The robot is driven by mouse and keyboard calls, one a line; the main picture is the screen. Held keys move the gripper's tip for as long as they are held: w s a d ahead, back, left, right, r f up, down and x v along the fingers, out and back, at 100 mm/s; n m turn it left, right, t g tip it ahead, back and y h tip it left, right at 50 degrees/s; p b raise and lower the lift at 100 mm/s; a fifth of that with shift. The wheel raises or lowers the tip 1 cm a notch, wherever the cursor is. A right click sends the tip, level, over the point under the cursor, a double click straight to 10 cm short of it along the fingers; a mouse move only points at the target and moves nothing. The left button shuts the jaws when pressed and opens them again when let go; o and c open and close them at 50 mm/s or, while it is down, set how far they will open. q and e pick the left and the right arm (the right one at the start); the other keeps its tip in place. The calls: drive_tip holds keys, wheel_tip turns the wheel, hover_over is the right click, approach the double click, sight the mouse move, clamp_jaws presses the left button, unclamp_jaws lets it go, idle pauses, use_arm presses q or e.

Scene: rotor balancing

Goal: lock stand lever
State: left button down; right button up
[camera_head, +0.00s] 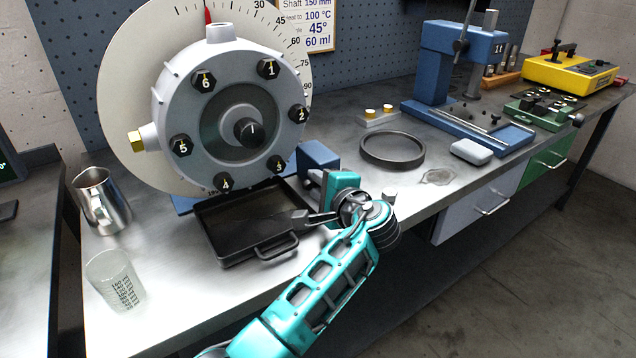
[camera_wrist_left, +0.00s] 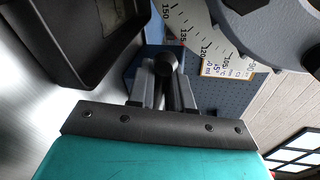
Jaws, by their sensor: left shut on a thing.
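The blue stand (camera_head: 318,156) shows behind and below the grey rotor (camera_head: 172,110), which has numbered black bolts and a dial plate behind it. In the left wrist view, a dark lever with a round black knob (camera_wrist_left: 167,63) stands between the fingers of my left gripper (camera_wrist_left: 163,86), in front of the blue stand (camera_wrist_left: 142,62). The left gripper is shut on this lever. In the head view my left gripper (camera_head: 302,217) is beside the right edge of the black tray, and the lever is hard to make out there. My right gripper is out of view.
A black tray (camera_head: 222,247) with a handle lies under the rotor, close to the gripper. A steel jug (camera_head: 103,207) and a clear beaker (camera_head: 116,281) stand at left. A black ring (camera_head: 392,164) and a blue press (camera_head: 455,50) are at right.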

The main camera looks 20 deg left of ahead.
use_arm(q)
drive_tip(key=shift+r+m+p, duration=0.3)
drive_tip(key=shift+r+p, duration=0.1)
drive_tip(key=shift+p, duration=0.55)
drive_tip(key=shift+r+p, duration=0.1)
drive_tip(key=shift+p, duration=0.35)
drive_tip(key=shift+m, duration=0.3)
drive_tip(key=shift+w+f, duration=0.1)
drive_tip(key=shift+f, duration=0.1)
drive_tip(key=c, duration=1.1)
unclamp_jaws()
drive_tip(key=shift+c, duration=0.2)
